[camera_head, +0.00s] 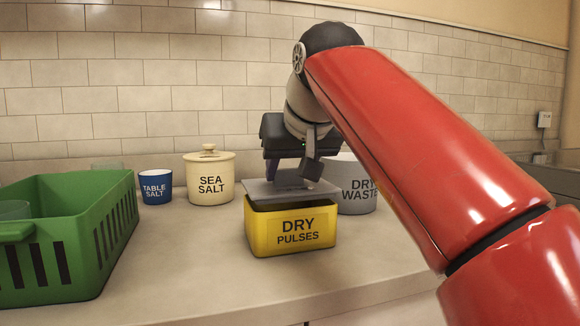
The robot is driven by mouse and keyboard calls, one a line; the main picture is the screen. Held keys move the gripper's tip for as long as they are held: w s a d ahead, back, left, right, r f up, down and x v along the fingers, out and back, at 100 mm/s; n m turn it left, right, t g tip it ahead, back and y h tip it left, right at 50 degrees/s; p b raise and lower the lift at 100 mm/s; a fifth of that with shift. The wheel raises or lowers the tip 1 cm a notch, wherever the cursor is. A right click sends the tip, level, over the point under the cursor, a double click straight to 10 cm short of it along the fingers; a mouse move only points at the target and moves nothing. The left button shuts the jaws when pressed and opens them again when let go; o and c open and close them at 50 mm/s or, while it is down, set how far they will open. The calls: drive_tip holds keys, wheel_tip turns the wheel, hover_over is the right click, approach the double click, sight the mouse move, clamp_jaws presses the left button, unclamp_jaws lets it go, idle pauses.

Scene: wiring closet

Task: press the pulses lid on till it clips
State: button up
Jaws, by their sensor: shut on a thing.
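The yellow box (291,232) marked DRY PULSES stands upright on the counter, near the middle of the view. Its grey lid (262,190) lies over the top of the box and looks slightly tilted. A dark gap shows between the lid and the box rim at the front; I cannot tell whether they touch at the back. My gripper (296,173) points down above the lid and is shut on it. The exact grip is hidden by the fingers and wrist.
A green slotted crate (118,235) stands at the left. A blue TABLE SALT cup (156,188), a cream SEA SALT jar (209,180) and a grey DRY WASTE tub (357,190) stand behind, the tub close to the box. The counter in front (200,275) is clear.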

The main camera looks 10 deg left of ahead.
sight(290, 178)
drive_tip(key=shift+f+b, duration=0.75)
drive_tip(key=shift+f, duration=0.25)
drive_tip(key=o, duration=1.1)
drive_tip(key=shift+c, duration=0.2)
drive_tip(key=shift+r, duration=0.1)
drive_tip(key=shift+p+v, duration=1.1)
drive_tip(key=shift+v, duration=1.15)
drive_tip(key=shift+s+d+r, duration=0.1)
drive_tip(key=shift+s+r, duration=0.05)
